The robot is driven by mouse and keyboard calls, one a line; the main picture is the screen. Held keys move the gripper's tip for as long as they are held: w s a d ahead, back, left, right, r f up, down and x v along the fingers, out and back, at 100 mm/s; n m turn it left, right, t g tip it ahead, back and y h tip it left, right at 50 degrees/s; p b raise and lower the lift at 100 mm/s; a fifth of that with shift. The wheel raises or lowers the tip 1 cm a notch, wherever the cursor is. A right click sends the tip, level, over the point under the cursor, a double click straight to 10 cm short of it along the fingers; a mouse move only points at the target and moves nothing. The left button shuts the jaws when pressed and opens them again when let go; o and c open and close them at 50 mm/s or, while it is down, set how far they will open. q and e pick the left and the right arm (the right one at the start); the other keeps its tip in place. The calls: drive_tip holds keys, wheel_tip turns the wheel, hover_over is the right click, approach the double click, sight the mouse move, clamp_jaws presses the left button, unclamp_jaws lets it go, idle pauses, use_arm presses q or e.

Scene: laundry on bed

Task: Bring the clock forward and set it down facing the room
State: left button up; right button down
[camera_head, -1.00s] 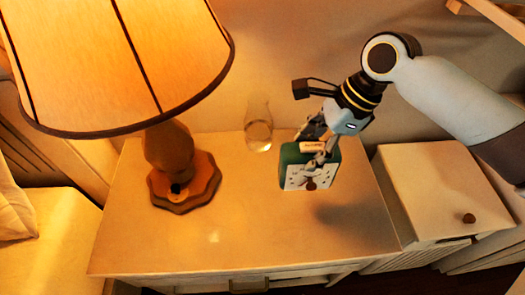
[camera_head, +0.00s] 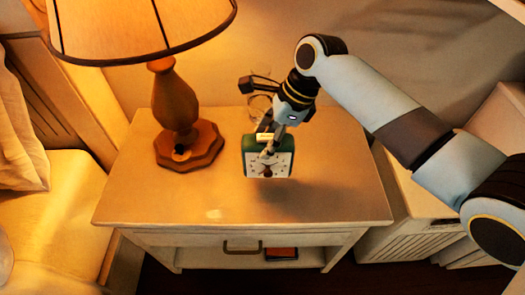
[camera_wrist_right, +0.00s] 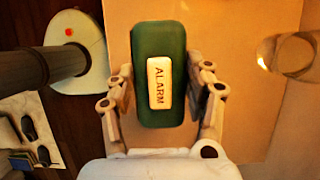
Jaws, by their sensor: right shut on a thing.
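The clock is a green alarm clock (camera_head: 279,164) with a white dial that faces the front of the nightstand in the head view. In the right wrist view, its green top with a cream button marked ALARM (camera_wrist_right: 159,84) sits between the two fingers. My right gripper (camera_head: 266,147) is shut on the clock from above. The clock looks upright and held over the nightstand top (camera_head: 220,205), with a shadow to its right. Whether its base touches the top is hard to tell. My left gripper is not in view.
A lamp (camera_head: 176,100) with a wooden base stands left of the clock. A glass vessel (camera_head: 260,107) stands behind it, partly hidden by my gripper; it also shows in the wrist view (camera_wrist_right: 293,54). The nightstand's front and right areas are clear.

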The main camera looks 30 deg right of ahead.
drive_tip(key=shift+w+a+f, duration=0.2)
drive_tip(key=shift+w+f, duration=0.3)
drive_tip(key=shift+w, duration=0.05)
wheel_tip(320, 180, down, 3)
drive_tip(key=shift+f+b, duration=0.15)
drive_tip(key=shift+b, duration=0.15)
drive_tip(key=shift+f, duration=0.2)
drive_tip(key=c, duration=1)
unclamp_jaws()
drive_tip(key=shift+f, duration=0.15)
drive_tip(key=o, duration=0.5)
drive_tip(key=p+v, duration=0.2)
drive_tip(key=v, duration=1)
drive_tip(key=shift+s, duration=0.15)
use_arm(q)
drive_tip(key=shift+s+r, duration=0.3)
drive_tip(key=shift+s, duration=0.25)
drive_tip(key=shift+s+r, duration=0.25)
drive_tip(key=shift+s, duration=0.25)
